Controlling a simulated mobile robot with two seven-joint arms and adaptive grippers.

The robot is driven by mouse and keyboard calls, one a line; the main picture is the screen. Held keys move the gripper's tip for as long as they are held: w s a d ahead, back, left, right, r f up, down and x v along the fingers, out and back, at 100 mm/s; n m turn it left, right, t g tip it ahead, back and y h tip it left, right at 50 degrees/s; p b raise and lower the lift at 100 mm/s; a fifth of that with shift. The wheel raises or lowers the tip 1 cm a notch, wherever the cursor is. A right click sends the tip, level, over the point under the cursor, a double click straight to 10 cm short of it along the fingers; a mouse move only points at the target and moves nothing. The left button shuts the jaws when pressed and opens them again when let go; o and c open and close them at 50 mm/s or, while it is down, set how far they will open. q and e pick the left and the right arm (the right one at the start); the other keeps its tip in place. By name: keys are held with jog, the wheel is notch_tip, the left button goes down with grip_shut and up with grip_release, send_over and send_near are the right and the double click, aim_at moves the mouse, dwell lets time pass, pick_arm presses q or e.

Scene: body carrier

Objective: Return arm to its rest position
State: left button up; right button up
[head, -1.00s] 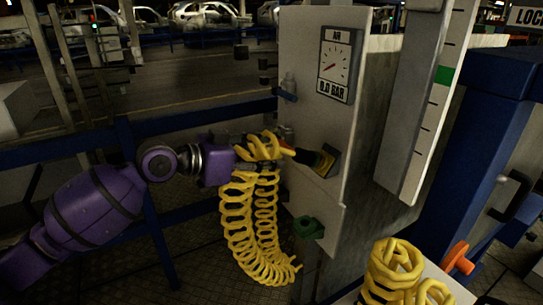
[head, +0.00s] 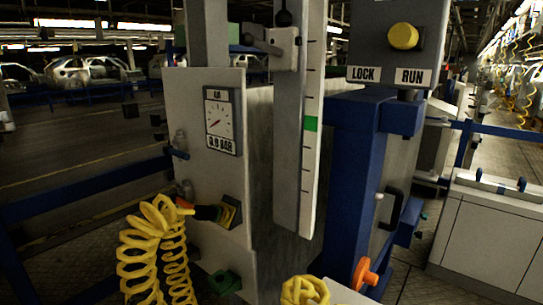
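Neither of my arms and neither gripper shows in the head view. A yellow coiled hose (head: 150,245) hangs at the lower left, in front of a pale cabinet (head: 205,170). An orange and black connector (head: 205,212) at the hose's top end points at a yellow-edged socket (head: 230,213) on the cabinet face. The connector appears to meet the socket; I cannot tell whether it is seated. The air gauge (head: 222,120) above it reads 0.0 BAR.
A grey post with a scale and green mark (head: 311,124) stands before a blue frame (head: 350,170). A LOCK/RUN panel with a yellow knob (head: 404,37) is at upper right. An orange handle (head: 364,275) and another yellow coil (head: 305,290) are below. Open floor lies at left.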

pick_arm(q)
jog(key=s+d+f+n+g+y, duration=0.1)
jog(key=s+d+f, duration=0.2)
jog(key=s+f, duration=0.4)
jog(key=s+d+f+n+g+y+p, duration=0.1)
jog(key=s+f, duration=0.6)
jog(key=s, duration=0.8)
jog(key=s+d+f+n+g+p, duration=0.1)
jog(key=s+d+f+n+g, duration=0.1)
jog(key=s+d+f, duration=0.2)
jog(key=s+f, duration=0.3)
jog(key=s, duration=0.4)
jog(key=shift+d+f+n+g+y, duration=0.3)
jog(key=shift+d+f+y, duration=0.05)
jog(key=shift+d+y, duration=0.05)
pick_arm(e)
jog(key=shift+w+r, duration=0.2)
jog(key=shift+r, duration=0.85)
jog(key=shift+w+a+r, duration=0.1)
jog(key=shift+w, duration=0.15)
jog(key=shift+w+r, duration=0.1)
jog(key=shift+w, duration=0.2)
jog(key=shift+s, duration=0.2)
